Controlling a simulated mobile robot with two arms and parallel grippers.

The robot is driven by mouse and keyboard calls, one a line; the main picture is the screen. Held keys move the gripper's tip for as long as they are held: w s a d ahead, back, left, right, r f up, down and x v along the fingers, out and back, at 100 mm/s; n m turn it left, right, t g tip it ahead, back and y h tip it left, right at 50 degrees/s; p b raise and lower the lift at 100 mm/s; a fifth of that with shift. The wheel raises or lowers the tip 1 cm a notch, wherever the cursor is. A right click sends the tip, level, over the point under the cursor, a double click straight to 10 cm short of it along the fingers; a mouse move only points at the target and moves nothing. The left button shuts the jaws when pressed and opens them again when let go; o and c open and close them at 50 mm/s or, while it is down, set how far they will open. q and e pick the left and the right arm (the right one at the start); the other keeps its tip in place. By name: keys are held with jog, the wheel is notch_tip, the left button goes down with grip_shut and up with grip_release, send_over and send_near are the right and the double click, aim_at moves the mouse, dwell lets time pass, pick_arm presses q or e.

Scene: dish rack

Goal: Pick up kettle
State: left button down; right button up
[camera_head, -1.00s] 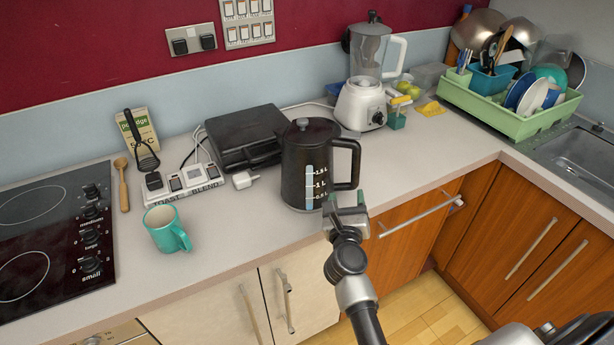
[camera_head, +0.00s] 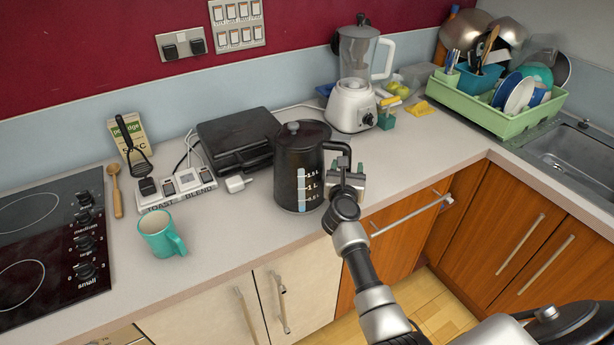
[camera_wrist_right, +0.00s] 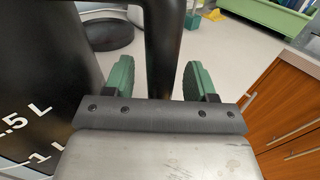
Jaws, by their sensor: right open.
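The black kettle (camera_head: 290,168) stands upright on the counter, with white level marks and a pale window on its front. Its handle is on the right side, partly hidden by my right gripper (camera_head: 346,172). In the right wrist view the kettle body (camera_wrist_right: 45,70) fills the left side. The handle (camera_wrist_right: 162,50) rises between the two green fingers of the right gripper (camera_wrist_right: 155,82), which is open with a gap on either side of the handle. My left gripper is not in view.
A teal mug (camera_head: 158,232) stands at the front left. A blender (camera_head: 354,95) is behind right. The green dish rack (camera_head: 490,110) is further right, by the sink (camera_head: 575,150).

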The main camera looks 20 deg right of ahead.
jog(key=shift+w+d, duration=0.25)
jog(key=shift+w, duration=0.1)
jog(key=shift+c, duration=0.3)
